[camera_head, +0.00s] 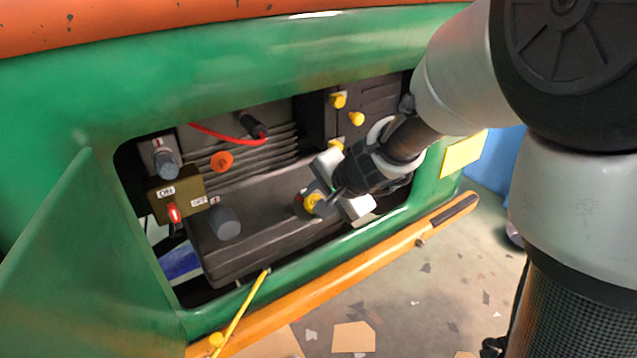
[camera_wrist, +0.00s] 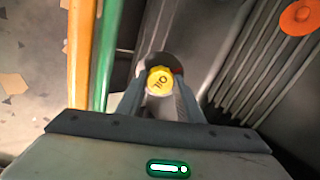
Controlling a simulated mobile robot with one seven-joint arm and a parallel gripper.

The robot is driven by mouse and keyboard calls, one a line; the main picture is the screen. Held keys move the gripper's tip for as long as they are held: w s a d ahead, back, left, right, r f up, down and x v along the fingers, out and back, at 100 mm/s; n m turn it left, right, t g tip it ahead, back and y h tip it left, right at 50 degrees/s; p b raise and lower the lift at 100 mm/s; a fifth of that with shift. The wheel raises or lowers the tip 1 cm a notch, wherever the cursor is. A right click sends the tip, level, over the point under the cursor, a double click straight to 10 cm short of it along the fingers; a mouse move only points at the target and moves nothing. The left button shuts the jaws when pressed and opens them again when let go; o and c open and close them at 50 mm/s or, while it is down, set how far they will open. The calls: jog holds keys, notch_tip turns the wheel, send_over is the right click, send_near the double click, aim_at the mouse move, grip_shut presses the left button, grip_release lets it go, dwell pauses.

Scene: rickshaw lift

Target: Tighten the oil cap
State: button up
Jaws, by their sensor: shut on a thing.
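The oil cap (camera_head: 311,202) is a small yellow knob at the front right of the dark engine inside the open compartment. In the wrist view the yellow oil cap (camera_wrist: 160,82) shows dark markings on its top and sits between the fingertips. My gripper (camera_head: 322,198) reaches into the compartment from the right and is shut on the oil cap. The fingers (camera_wrist: 160,97) show on both sides of the cap in the wrist view. The far side of the cap's base is hidden.
The green body panel (camera_head: 300,75) frames the opening, with an orange rail (camera_head: 330,285) below. An orange-red cap (camera_head: 221,162), a switch box (camera_head: 178,196) and a grey knob (camera_head: 225,222) stand left. A yellow dipstick-like rod (camera_head: 240,312) leans at the front edge.

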jog(key=m+p, duration=0.1)
jog(key=m, duration=0.6)
jog(key=shift+p, duration=0.4)
jog(key=o, duration=1.1)
jog(key=shift+w+a+f, duration=0.1)
jog(key=shift+f, duration=0.05)
jog(key=shift+c, duration=0.2)
jog(key=shift+c, duration=0.6)
